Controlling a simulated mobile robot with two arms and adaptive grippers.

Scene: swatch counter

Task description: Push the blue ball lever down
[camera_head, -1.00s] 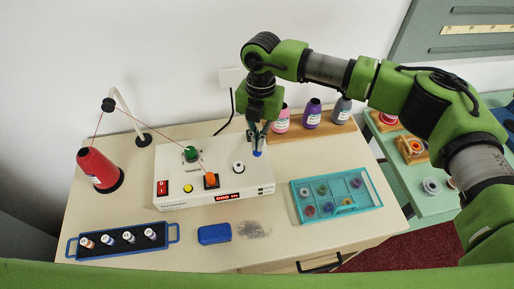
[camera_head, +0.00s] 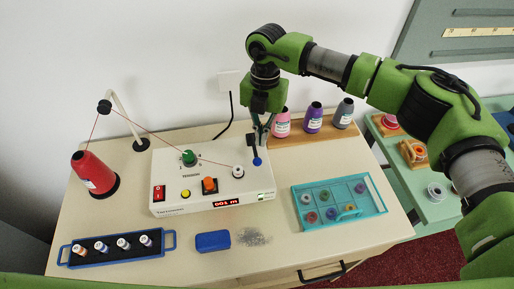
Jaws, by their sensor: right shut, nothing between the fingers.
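The blue ball lever (camera_head: 257,162) stands at the right end of the white winding machine (camera_head: 215,190). Its blue ball shows just below my right gripper (camera_head: 260,146). The right gripper is shut and empty, pointing down at the lever. I cannot tell whether its fingertips touch the lever. The display (camera_head: 226,203) reads 001 m. My left gripper is not in view.
A red thread cone (camera_head: 95,177) stands left beside a thread guide. In front are a dark tray (camera_head: 75,264) with several small spools, a blue block (camera_head: 213,241) and a teal box (camera_head: 338,213). Three cones stand on a wooden rack (camera_head: 350,129) behind.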

